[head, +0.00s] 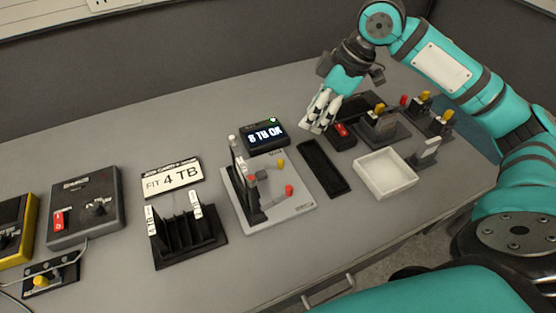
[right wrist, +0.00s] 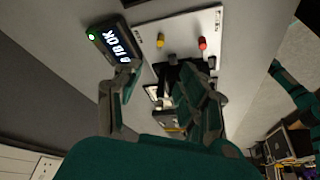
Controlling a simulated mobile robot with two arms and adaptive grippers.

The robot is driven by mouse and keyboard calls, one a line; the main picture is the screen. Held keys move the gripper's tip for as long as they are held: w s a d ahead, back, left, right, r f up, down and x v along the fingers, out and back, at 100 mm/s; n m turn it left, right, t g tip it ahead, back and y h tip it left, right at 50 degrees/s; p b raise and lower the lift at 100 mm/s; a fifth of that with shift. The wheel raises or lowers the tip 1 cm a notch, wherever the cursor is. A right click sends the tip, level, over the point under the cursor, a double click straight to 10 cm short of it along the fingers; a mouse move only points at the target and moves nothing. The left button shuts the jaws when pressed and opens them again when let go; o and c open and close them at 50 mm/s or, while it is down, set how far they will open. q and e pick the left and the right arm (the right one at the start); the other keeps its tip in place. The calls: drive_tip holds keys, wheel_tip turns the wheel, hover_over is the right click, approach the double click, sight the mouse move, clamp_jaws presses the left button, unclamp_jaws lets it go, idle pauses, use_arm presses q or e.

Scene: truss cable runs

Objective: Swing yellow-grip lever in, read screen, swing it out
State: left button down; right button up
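The test fixture has a pale plate (head: 297,203) with a dark upright frame (head: 240,180). A lever with a yellow grip (head: 281,163) is on the plate; the grip also shows in the right wrist view (right wrist: 160,41). A red grip (head: 289,189) sits nearer the front. The black screen unit (head: 265,137) stands behind the plate, its green light lit. Its lit text ends in "TB OK"; the leading digit is unclear in the right wrist view (right wrist: 112,52). My right gripper (head: 316,122) is open and empty, right of the screen, apart from both grips. My left gripper is out of view.
A sign (head: 172,178) reads "FIT 4 TB" behind a black slotted rack (head: 185,238). A black tray (head: 323,168) and a white bin (head: 387,174) lie right of the fixture. Dark holders with yellow tips (head: 380,110) stand at the right. Grey and yellow boxes are at left.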

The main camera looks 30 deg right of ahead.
approach(282, 161)
drive_tip(key=b+x, duration=0.1)
drive_tip(key=x, duration=0.8)
drive_tip(key=shift+w+a+f, duration=0.1)
drive_tip(key=shift+f, duration=0.15)
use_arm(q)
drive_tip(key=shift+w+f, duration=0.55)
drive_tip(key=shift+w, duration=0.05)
use_arm(e)
drive_tip(key=shift+c, duration=0.5)
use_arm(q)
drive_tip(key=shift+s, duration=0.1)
use_arm(e)
clamp_jaws()
